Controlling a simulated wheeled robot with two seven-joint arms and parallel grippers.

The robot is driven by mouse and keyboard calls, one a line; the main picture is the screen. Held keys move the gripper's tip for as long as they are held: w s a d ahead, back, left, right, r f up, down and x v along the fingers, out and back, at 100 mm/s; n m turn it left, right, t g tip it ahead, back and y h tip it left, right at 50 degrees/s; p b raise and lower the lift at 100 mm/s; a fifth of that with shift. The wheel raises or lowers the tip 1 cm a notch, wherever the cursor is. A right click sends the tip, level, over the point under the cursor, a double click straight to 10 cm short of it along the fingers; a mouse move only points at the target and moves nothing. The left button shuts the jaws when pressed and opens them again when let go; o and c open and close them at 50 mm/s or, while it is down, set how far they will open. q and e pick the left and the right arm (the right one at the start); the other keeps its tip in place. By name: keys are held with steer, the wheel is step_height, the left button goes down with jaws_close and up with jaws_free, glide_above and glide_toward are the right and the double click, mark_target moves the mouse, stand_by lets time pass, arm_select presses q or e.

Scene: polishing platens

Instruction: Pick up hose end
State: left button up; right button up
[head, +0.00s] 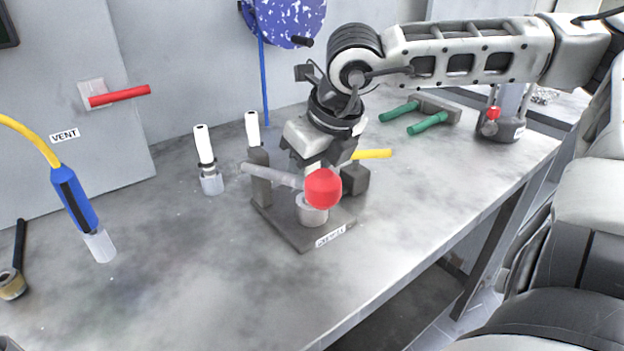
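The hose end is a blue grip (74,200) with a pale clear tip (99,245). It hangs tilted at the left from a yellow hose (32,137), and I cannot tell whether its tip touches the bench. My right gripper (316,165) points down over a fixture in the middle of the bench, far to the right of the hose end. Its fingertips are partly hidden behind the fixture's red ball, so its opening is unclear. My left gripper is not in view.
The fixture's dark base plate (294,236) carries a lever with a red ball (323,188) and a yellow handle (372,154). Green-handled tool (428,123) lies at back right. A red wall handle (120,96) juts out.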

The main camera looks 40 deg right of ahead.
jaws_close()
steer(key=shift+r, duration=0.1)
